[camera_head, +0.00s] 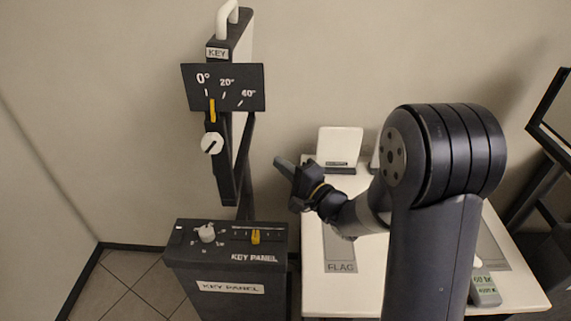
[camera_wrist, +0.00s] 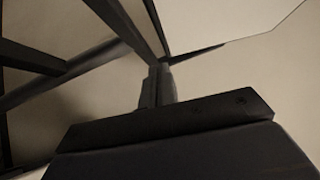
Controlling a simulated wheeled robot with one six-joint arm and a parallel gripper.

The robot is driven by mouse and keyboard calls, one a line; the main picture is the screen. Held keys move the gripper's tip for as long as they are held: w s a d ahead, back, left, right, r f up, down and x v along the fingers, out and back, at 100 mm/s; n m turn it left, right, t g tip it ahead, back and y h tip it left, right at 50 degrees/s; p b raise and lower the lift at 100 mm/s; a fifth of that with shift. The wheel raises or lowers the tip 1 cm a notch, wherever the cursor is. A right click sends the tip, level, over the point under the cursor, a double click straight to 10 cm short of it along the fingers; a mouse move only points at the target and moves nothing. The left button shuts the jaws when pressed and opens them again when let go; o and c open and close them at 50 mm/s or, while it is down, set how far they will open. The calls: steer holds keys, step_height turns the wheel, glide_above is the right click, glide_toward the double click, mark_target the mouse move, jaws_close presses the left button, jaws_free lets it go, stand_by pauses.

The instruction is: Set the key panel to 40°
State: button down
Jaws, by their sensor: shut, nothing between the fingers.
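The key panel's angle plate (camera_head: 250,77) is black, with marks for 0°, 20° and 40°. A yellow pointer (camera_head: 212,111) stands nearly upright, closest to the 0° mark. A round white knob (camera_head: 212,143) with a dark slot sits below it on the stand. The black control box (camera_head: 195,273) labelled KEY PANEL stands lower, with a white rotary knob (camera_head: 206,233) and a yellow slider (camera_head: 255,237) near the middle of its scale. My gripper (camera_head: 283,163) is shut and empty, in the air right of the stand. Its shut fingers show in the wrist view (camera_wrist: 156,86).
A white table (camera_head: 387,264) stands at right with a grey FLAG area (camera_head: 340,252), a white device (camera_head: 340,146) at the back and a small grey-green meter (camera_head: 485,289). A dark frame (camera_head: 549,130) stands at far right. My arm hides part of the table.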

mark_target(244, 160)
steer(key=w+a+r+p, duration=0.1)
steer(key=w+a, duration=0.3)
steer(key=a, duration=0.4)
steer(key=shift+a+p, duration=0.3)
steer(key=shift+p, duration=0.15)
steer(key=shift+a+f+m+b, duration=0.4)
steer(key=shift+a+b, duration=0.2)
steer(key=shift+b, duration=0.65)
steer(key=shift+a+y+b, duration=0.25)
steer(key=shift+y+b, duration=0.05)
steer(key=shift+b, duration=0.05)
steer(key=shift+a+r+t, duration=0.1)
steer(key=shift+r+t, duration=0.1)
steer(key=shift+t, duration=0.1)
